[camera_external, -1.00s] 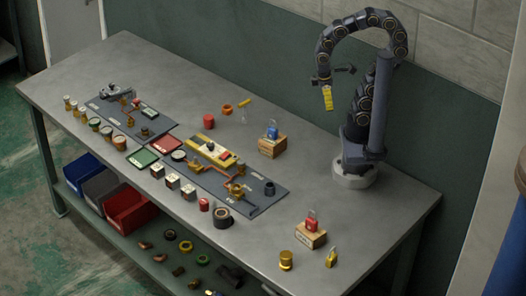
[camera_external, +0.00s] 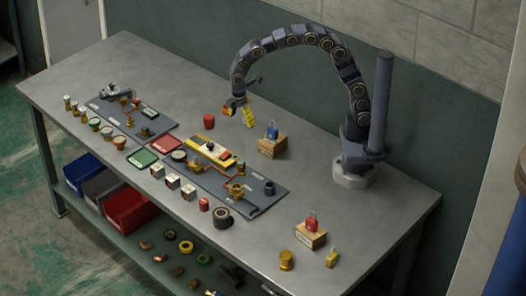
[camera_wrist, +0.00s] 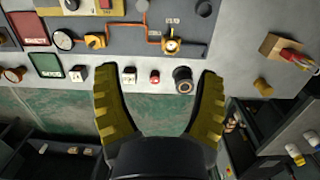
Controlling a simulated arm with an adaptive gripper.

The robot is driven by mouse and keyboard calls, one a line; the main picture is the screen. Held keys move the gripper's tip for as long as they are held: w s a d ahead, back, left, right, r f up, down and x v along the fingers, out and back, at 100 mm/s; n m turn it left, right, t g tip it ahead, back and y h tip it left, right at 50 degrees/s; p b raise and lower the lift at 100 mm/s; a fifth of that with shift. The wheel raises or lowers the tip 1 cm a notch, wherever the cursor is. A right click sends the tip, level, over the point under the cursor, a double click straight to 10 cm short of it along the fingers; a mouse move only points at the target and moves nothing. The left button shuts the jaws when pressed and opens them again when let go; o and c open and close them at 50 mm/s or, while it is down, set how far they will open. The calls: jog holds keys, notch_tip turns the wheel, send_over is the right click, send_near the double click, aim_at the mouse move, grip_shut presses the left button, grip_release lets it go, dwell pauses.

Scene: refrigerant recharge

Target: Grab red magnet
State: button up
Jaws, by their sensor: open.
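A small red cylinder (camera_external: 204,204), which may be the red magnet, stands near the front table edge, left of a black ring (camera_external: 222,218). In the wrist view, the small red piece (camera_wrist: 154,76) shows between my fingertips in the picture, beside the dark ring (camera_wrist: 183,78). A larger red cylinder (camera_external: 208,121) stands farther back; I cannot tell for certain which is the magnet. My gripper (camera_external: 241,112) hangs above the back of the table, apart from both. In the wrist view my gripper (camera_wrist: 158,78) has its yellow fingers spread, with nothing held.
The grey board (camera_external: 262,198) with pipes and fittings lies mid-table. A wooden block with a blue padlock (camera_external: 272,130) stands near my gripper; another with a red padlock (camera_external: 311,222) stands at right. White blocks (camera_external: 172,181) line the front. Bins sit on the lower shelf.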

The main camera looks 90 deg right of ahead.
jog(key=w+a+f+n, duration=0.4)
jog(key=w+a+f, duration=0.1)
jog(key=w+f, duration=0.25)
jog(key=n+y, duration=0.1)
jog(key=n, duration=0.3)
send_over(204, 201)
jog(key=shift+t, duration=0.4)
jog(key=f, duration=0.9)
jog(key=shift+w+a+f, duration=0.2)
jog(key=shift+a+f, duration=0.05)
jog(key=shift+f, duration=0.15)
jog(key=f, duration=0.7)
jog(key=shift+s+d+f, duration=0.15)
jog(key=shift+d+f, duration=0.2)
jog(key=shift+c, duration=0.4)
jog(key=c, duration=1.1)
